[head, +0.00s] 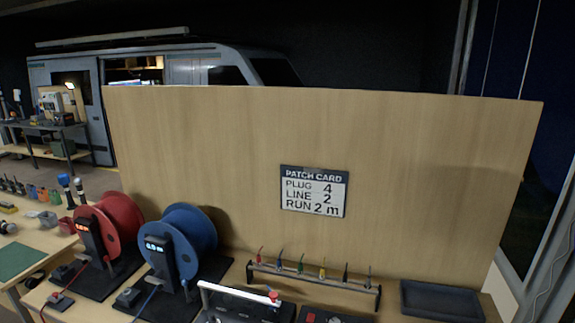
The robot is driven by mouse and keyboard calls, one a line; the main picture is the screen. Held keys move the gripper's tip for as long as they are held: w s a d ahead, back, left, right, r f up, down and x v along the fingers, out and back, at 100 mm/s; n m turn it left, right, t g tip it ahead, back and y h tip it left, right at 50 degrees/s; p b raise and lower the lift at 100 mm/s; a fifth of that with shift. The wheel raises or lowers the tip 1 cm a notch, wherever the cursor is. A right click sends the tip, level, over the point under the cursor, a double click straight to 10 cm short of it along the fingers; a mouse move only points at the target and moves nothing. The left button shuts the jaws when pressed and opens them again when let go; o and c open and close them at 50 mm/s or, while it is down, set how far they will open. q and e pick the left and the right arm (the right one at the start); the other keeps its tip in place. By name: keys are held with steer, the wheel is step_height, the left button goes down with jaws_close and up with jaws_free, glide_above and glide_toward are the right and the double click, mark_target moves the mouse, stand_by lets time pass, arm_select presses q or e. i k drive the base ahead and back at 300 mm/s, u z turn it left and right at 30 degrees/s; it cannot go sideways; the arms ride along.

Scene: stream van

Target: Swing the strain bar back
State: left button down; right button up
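A pale bar (236,292) with a red knob (273,296) at its right end lies across a dark device (255,313) at the bottom middle of the head view. It looks like the strain bar, but I cannot be sure. The device is cut off by the lower picture edge, so its front is hidden. Neither of my grippers is in view.
A red cable reel (122,222) and a blue cable reel (190,232) stand left of the device. A rack (315,284) of several coloured plugs stands behind it. A dark tray (440,301) lies right. A wooden panel (220,150) with a patch card (314,191) rises behind.

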mark_target(272, 301)
steer(key=u, duration=0.85)
steer(key=i, duration=0.35)
steer(key=z, duration=1.3)
